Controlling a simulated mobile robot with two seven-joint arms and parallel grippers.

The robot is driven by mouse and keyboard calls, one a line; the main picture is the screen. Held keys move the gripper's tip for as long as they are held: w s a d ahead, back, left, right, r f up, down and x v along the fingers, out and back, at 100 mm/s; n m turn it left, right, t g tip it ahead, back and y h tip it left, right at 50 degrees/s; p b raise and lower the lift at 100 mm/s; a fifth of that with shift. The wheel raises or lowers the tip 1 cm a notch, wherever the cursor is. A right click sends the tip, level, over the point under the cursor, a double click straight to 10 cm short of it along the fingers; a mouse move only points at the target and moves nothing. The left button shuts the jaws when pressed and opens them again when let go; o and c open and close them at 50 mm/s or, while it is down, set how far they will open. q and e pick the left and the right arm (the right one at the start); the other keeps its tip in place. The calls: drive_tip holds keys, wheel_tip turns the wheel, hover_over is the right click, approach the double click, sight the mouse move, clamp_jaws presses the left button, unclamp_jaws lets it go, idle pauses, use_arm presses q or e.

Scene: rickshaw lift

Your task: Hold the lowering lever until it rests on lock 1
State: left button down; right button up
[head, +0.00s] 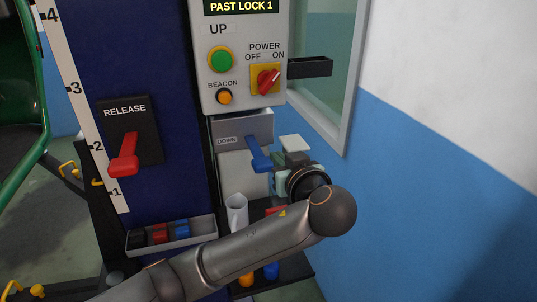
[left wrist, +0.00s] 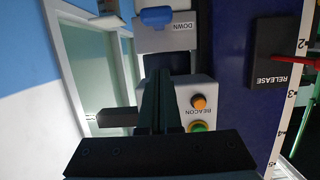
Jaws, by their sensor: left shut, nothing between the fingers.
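The blue lowering lever (head: 260,159), on a grey housing marked DOWN (head: 243,128), sticks out below the control box. It also shows at the top of the left wrist view (left wrist: 157,17). My left gripper (head: 284,160) is just right of the lever in the head view. In the left wrist view its dark fingers (left wrist: 160,78) are shut and empty, with a visible gap to the lever. The display (head: 241,6) reads PAST LOCK 1. My right gripper is not in view.
The control box has a green UP button (head: 221,59), an orange beacon button (head: 225,97) and a red power knob (head: 268,80) turned towards ON. A red release lever (head: 124,158) is on the blue column. A grey tray (head: 168,244) and a white mug (head: 236,215) stand below.

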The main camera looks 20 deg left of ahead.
use_arm(q)
drive_tip(key=shift+s+r, duration=0.1)
drive_tip(key=shift+r, duration=0.1)
drive_tip(key=p, duration=0.2)
hover_over(265, 165)
drive_tip(key=f, duration=0.2)
drive_tip(key=shift+a+f, duration=0.2)
drive_tip(key=shift+f, duration=0.1)
wheel_tip(265, 165, down, 3)
drive_tip(key=shift+d+r+p, duration=0.15)
drive_tip(key=shift+r+p, duration=0.05)
drive_tip(key=shift+p, duration=0.25)
drive_tip(key=shift+f, duration=0.65)
